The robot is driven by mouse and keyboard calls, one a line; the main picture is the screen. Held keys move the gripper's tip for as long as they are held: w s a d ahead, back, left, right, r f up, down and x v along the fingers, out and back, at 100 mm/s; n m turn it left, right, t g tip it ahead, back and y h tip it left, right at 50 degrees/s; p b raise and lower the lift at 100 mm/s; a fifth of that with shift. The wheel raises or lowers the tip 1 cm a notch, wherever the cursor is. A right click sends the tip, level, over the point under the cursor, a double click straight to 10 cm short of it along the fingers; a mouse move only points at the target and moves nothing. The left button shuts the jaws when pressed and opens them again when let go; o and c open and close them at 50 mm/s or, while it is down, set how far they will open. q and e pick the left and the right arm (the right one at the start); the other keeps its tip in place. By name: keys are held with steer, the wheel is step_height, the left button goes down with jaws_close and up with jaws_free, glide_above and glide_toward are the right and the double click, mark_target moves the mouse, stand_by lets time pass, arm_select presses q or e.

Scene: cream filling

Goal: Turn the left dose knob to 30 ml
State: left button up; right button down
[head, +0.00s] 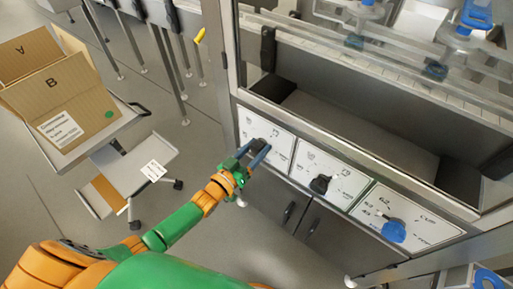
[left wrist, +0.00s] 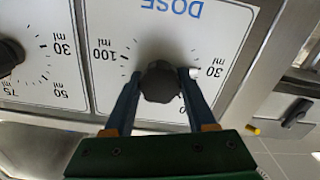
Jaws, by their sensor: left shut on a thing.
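The left dose panel (head: 278,150) is a white plate on the machine front, marked DOSE, with 30 ml and 100 ml on its scale; it fills the left wrist view (left wrist: 110,20) upside down. Its dark knob (left wrist: 159,82) sits between the fingers of my left gripper (left wrist: 160,88), which is shut on it. In the head view my left gripper (head: 255,155) reaches the panel from the lower left and covers most of the knob. A small white spot shows by the right fingertip, near the 30 mark. I cannot tell clearly where the knob points.
A middle panel with a black knob (head: 320,184) and a right panel with a blue knob (head: 393,231) sit to the right. A cart with cardboard boxes (head: 65,105) stands at the left, with open floor between.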

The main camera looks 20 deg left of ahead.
arm_select(q)
steer(key=shift+s+f, duration=0.1)
stand_by(0.3)
steer(key=o, duration=1.4)
steer(key=shift+c, duration=0.2)
steer(key=p+v, duration=0.1)
steer(key=v, duration=0.6)
